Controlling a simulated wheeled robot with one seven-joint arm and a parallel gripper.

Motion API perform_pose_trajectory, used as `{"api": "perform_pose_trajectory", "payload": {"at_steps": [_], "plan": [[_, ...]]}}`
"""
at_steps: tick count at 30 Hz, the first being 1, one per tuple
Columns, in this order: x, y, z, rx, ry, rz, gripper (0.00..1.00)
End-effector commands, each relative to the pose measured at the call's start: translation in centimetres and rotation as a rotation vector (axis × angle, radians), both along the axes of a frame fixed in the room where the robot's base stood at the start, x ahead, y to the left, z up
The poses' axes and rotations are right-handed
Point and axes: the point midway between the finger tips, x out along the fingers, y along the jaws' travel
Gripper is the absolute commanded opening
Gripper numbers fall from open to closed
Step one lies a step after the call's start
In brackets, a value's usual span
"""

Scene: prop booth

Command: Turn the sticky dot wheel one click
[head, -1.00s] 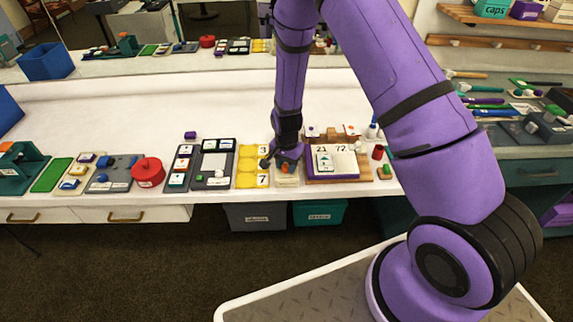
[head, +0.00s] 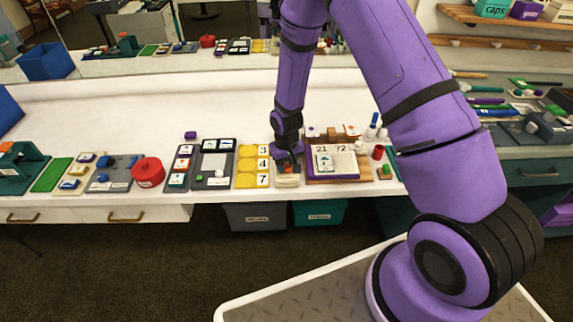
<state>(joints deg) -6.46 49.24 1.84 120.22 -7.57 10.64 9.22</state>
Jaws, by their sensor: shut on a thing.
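The sticky dot wheel is a small orange-red piece (head: 288,169) on a pale block (head: 288,182) near the table's front edge. It stands between the yellow number panel and the open book. My gripper (head: 287,164) points down onto it and is shut on the orange-red piece. The dark fingers hide most of the wheel, so its dots and its exact angle cannot be made out.
The yellow panel (head: 249,165), with cards reading 3, 4 and 7, stands close on the left. The book on a wooden stand (head: 324,177) is close on the right. The table behind is largely clear.

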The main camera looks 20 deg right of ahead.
Motion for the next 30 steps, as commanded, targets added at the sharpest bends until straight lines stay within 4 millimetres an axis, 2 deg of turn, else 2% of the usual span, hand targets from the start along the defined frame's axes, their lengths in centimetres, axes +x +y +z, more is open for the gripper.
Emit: {"api": "perform_pose_trajectory", "payload": {"at_steps": [6,15,30], "plan": [[0.01,0.01,0.02,0.0,0.0,0.169,0.12],[0.01,0.0,0.01,0.0,0.0,0.319,0.12],[0.0,-0.01,0.01,0.0,0.0,0.37,0.12]]}}
